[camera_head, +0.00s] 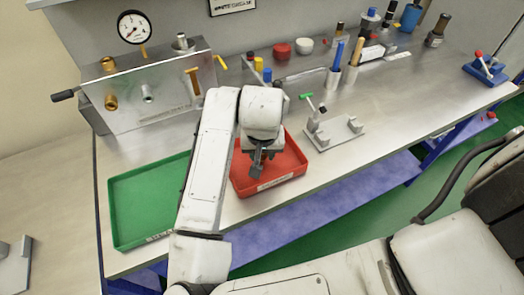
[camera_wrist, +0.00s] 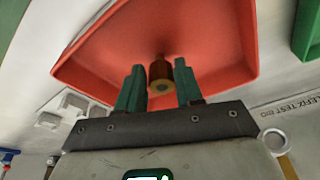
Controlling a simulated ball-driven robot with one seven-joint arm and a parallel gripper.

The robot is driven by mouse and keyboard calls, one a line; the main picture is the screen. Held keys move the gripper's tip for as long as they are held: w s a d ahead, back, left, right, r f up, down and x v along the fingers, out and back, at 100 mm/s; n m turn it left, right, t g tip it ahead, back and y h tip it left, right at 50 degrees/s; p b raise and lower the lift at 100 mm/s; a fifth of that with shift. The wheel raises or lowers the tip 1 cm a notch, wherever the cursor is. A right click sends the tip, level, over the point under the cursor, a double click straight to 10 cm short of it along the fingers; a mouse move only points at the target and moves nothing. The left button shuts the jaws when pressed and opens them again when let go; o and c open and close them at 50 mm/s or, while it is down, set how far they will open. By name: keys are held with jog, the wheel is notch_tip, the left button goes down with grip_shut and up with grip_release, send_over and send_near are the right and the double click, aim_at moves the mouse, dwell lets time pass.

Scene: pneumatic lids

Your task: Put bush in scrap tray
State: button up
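The bush (camera_wrist: 161,76) is a small brown-gold cylinder with a hole in its near end. In the head view my gripper (camera_head: 257,165) is over the red tray (camera_head: 285,179), pointing down, and the bush cannot be made out there. The red tray bears a label on its front wall that is too small to read; I take it as the scrap tray. It looks otherwise empty.
A green tray (camera_head: 133,210) lies left of my arm. A metal block with a gauge (camera_head: 135,27) and brass fittings stands behind. A grey fixture plate (camera_head: 335,132) is right of the red tray. Cups with tools (camera_head: 350,75) stand farther back. The bench's right front is clear.

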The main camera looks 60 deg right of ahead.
jog(key=o, duration=0.3)
jog(key=v, duration=1.2)
jog(key=shift+r, duration=0.2)
